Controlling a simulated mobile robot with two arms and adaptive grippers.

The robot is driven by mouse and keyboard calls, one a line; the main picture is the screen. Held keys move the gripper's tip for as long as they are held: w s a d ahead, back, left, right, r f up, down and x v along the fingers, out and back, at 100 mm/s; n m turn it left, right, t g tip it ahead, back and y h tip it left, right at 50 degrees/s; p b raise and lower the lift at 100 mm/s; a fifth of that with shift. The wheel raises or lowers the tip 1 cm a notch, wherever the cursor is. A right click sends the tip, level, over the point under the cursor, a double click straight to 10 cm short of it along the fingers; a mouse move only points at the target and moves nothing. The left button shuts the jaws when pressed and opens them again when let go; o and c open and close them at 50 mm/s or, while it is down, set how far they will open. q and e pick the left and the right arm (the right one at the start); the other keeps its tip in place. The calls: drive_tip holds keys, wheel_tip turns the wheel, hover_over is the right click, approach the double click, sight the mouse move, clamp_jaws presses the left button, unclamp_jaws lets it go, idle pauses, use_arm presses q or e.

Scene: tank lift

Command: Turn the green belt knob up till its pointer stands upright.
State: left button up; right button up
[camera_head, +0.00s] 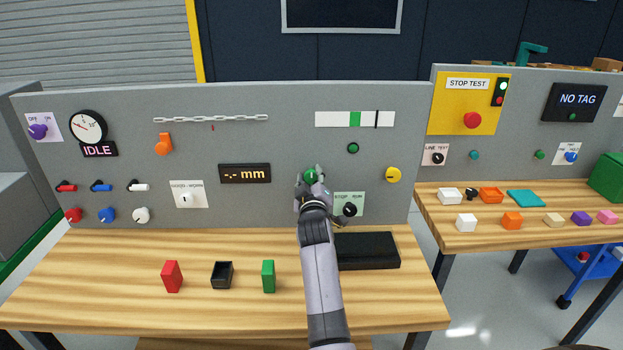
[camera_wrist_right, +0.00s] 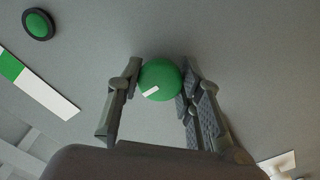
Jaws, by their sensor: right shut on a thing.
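The green belt knob (camera_head: 310,175) sticks out from the grey panel, left of the yellow knob. It shows as a round green knob in the right wrist view (camera_wrist_right: 167,73). A short white pointer mark (camera_wrist_right: 151,92) lies on its face and is slanted in that view. I cannot tell its exact angle on the panel. My right gripper (camera_head: 311,178) is shut on the knob, one finger on each side of it in the wrist view (camera_wrist_right: 160,82). My left gripper is not in view.
A white strip with a green band (camera_head: 355,119) and a dark green button (camera_head: 353,148) are above the knob. A yellow knob (camera_head: 393,174) and a black run knob (camera_head: 349,209) are close on the right. A black tray (camera_head: 368,251) and blocks (camera_head: 268,276) lie on the bench.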

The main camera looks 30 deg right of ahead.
sight(311, 138)
drive_tip(key=o, duration=1.2)
wheel_tip(311, 138, up, 10)
drive_tip(key=shift+s+d+f, duration=0.1)
drive_tip(key=shift+s, duration=0.05)
drive_tip(key=shift+w, duration=0.2)
drive_tip(key=shift+s, duration=0.15)
